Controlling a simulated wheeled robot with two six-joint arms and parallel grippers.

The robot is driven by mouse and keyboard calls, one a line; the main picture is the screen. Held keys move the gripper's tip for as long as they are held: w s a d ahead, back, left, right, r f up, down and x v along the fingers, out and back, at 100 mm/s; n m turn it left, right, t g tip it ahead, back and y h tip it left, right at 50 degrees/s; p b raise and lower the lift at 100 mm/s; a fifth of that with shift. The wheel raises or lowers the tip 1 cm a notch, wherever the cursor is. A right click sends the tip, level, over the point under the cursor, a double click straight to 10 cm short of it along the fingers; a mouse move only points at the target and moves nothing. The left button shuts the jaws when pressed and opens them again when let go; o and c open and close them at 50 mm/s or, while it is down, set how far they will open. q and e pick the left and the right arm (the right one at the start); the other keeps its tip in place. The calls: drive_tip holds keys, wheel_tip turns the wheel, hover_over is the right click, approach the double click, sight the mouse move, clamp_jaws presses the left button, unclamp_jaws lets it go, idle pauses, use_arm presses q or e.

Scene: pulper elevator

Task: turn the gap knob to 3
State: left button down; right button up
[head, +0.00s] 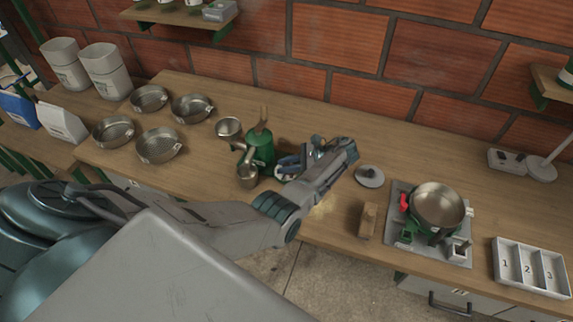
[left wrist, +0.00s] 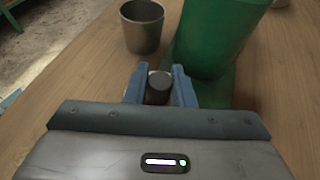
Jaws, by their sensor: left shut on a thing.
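The green pulper (head: 262,148) stands on the wooden counter, with a metal hopper cup (head: 229,128) at its upper left and a metal cup (head: 248,174) low at its front. The left wrist view shows its green body (left wrist: 215,40) and the metal cup (left wrist: 142,26). My left gripper (head: 284,168) is at the pulper's right side. In the left wrist view its blue fingers (left wrist: 159,88) are shut on a dark round knob (left wrist: 159,86). The knob's markings cannot be read. My right gripper is not in view.
Several metal pans (head: 158,146) sit at the left of the counter. A round lid (head: 369,176), a wooden block (head: 368,220), a burner with a pan (head: 438,205) and a numbered tray (head: 530,267) stand to the right. A brick wall is behind.

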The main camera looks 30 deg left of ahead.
use_arm(q)
drive_tip(key=shift+s+f, duration=0.1)
drive_tip(key=c, duration=1.2)
unclamp_jaws()
drive_tip(key=shift+c, duration=0.2)
drive_tip(key=v, duration=0.9)
drive_tip(key=shift+d, duration=0.2)
drive_tip(key=shift+v, duration=0.8)
drive_tip(key=shift+a, duration=0.1)
